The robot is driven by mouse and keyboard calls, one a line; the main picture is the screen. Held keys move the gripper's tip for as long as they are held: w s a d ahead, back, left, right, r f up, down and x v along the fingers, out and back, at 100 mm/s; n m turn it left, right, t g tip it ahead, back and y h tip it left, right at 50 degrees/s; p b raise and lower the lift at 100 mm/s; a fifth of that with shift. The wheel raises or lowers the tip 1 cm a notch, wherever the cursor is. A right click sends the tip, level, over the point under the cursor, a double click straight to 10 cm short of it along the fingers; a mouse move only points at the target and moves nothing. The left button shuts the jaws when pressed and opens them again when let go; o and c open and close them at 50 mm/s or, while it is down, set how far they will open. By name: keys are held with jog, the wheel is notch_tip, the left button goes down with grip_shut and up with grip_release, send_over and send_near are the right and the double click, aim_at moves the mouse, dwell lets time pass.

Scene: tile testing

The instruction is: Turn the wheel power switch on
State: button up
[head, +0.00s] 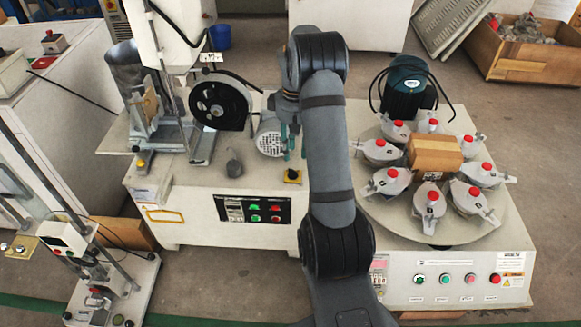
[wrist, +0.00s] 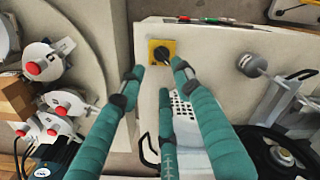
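The switch is a black knob on a small yellow plate (head: 292,176) on top of the middle white machine, near its right front edge. In the wrist view the switch (wrist: 161,53) is just beyond my teal fingertips. My gripper (wrist: 156,78) is open and empty, its fingertips apart on either side of the line to the knob. I see no contact with the knob. In the head view my gripper (head: 287,140) is above and behind the switch, partly hidden by my arm. The knob's exact setting is too small to tell.
A grey motor (head: 269,140) and black wheel (head: 220,105) stand behind and left of the switch. A small grey cylinder (head: 234,165) is to its left. A button panel (head: 252,209) is on the machine's front. The turntable (head: 490,225) with several red-topped clamps is at right.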

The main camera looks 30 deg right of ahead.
aim_at(293, 173)
notch_tip(293, 173, down, 8)
jog(key=shift+r+b, duration=0.1)
jog(key=shift+b, duration=1.15)
jog(key=shift+c, duration=0.7)
grip_shut()
